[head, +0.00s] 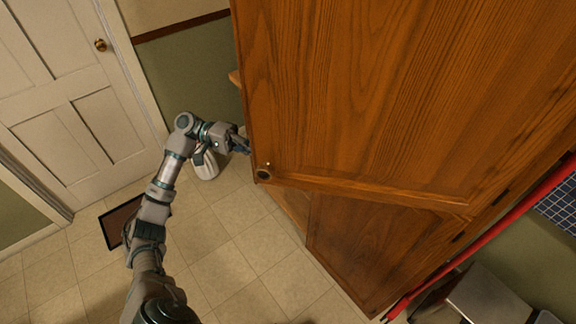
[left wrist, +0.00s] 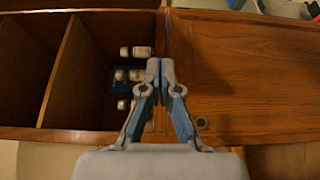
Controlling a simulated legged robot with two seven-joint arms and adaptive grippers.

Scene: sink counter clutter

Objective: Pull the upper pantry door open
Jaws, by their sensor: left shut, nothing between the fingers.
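The upper pantry door (head: 350,90) is a wooden panel with a small round dark pull (head: 263,174) near its lower left corner. It stands open; in the left wrist view the door (left wrist: 250,80) is at the right and the pantry interior (left wrist: 75,70) shows at the left. My left gripper (head: 245,146) is at the door's left edge, partly hidden behind it. In the left wrist view its fingers (left wrist: 160,66) are shut and empty, between interior and door; I cannot tell whether they touch it. My right gripper is not in view.
The lower pantry door (head: 370,245) is below. Several small bottles (left wrist: 140,52) stand inside the pantry. A white bin-like object (head: 207,166) is on the floor behind my left wrist. A white room door (head: 70,85) is at the left. Tiled floor (head: 240,235) is clear in front.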

